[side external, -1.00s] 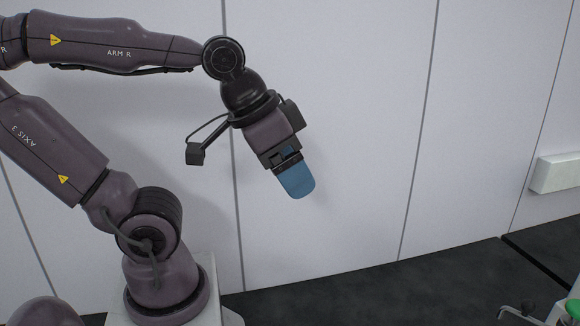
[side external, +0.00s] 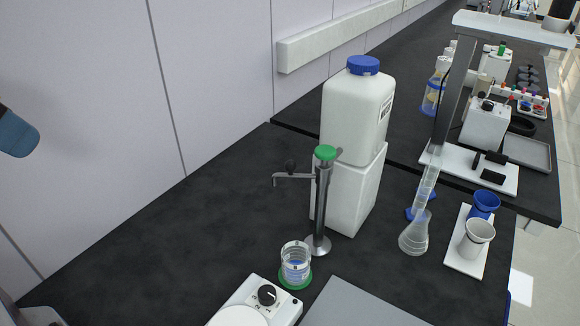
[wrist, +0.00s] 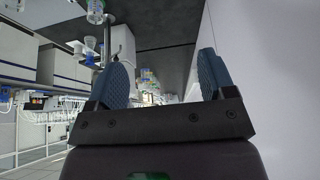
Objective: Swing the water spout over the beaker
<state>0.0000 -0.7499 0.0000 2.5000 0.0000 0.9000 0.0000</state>
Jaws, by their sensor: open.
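The water spout (side external: 293,177) is a thin metal arm with a black knob, on an upright metal post (side external: 322,210) with a green cap. It points left in the side view, and its bent tip is above and left of the beaker. The clear beaker (side external: 295,264), with blue marks, stands on a green round base (side external: 293,281) near the foot of the post. My gripper (wrist: 165,72) has two blue fingers spread apart with nothing between them. In the side view only one blue finger end (side external: 18,134) shows at the left edge, far left of the spout and above the bench.
A white jug with a blue cap (side external: 363,65) sits on a white block (side external: 350,195) just behind the post. A dial stirrer (side external: 267,296) stands in front left of the beaker. A flask (side external: 415,235) and cups (side external: 478,235) are to the right. The bench (side external: 190,240) left of the spout is clear.

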